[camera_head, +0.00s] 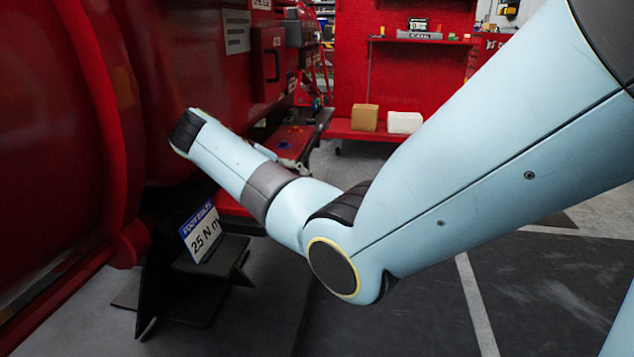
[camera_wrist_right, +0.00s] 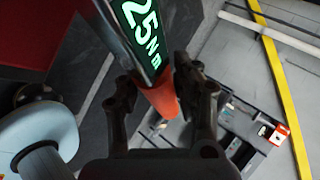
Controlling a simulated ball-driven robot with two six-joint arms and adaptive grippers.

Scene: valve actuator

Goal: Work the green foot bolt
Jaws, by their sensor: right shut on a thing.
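In the right wrist view my right gripper (camera_wrist_right: 160,92) is shut on a torque wrench (camera_wrist_right: 145,32). The wrench has a dark body with a lit green "25 N m" readout and an orange-red end (camera_wrist_right: 162,100) between the fingers. In the head view my right arm crosses from the upper right, and its gripper cannot be made out. A "FOOT BOLTS 25 N m" sign (camera_head: 201,232) stands by a dark foot bracket (camera_head: 205,275) under the red valve actuator (camera_head: 55,130). The green foot bolt cannot be seen. My left gripper is out of view.
A red shelf (camera_head: 385,133) at the back holds a tan block (camera_head: 365,117) and a white block (camera_head: 404,122). In the right wrist view, a yellow floor stripe (camera_wrist_right: 278,85) and dark equipment (camera_wrist_right: 245,125) lie at right.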

